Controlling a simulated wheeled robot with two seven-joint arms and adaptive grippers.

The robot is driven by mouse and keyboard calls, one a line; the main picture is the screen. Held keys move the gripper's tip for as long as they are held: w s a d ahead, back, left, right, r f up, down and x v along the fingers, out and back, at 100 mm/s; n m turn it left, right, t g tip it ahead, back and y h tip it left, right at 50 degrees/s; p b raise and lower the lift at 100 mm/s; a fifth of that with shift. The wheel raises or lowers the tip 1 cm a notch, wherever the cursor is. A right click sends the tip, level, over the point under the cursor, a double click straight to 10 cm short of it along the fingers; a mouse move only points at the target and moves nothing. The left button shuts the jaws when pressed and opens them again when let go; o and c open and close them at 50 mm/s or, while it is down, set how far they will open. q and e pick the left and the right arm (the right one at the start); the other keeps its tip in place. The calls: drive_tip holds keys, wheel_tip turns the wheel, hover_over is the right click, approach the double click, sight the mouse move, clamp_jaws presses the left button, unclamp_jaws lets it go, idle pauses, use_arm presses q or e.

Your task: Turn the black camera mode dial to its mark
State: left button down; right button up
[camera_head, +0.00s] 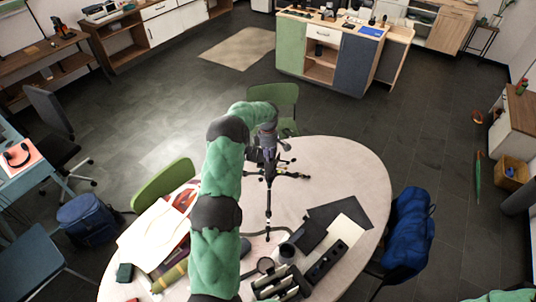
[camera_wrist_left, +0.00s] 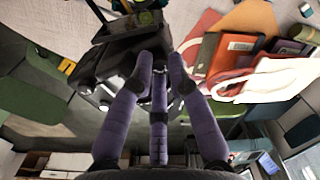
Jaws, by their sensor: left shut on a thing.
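My left arm, green with dark joints, reaches over the round table (camera_head: 345,165) to a black camera on a tripod. My left gripper (camera_head: 266,150) is at the top of that tripod (camera_head: 268,192) and covers most of the camera in the head view. In the left wrist view the black camera body (camera_wrist_left: 112,62) lies just beyond the purple fingers of my left gripper (camera_wrist_left: 161,65). The fingertips are close together at the camera, shut on the mode dial. The dial is almost wholly hidden between them, and its mark cannot be made out. My right gripper is not in view.
Papers and folders (camera_head: 155,235) cover the table's left side. Dark sheets (camera_head: 312,232) and a black slotted holder (camera_head: 326,260) lie at the front right.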

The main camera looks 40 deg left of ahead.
use_arm(q)
drive_tip(key=shift+f+n+b, duration=0.2)
drive_tip(key=shift+n+b, duration=0.7)
drive_tip(key=shift+b, duration=0.35)
drive_tip(key=shift+r+n+b, duration=0.15)
drive_tip(key=shift+n+b, duration=0.2)
drive_tip(key=shift+n, duration=0.15)
drive_tip(key=c, duration=1.5)
unclamp_jaws()
drive_tip(key=shift+o, duration=0.2)
drive_tip(key=shift+r, duration=0.1)
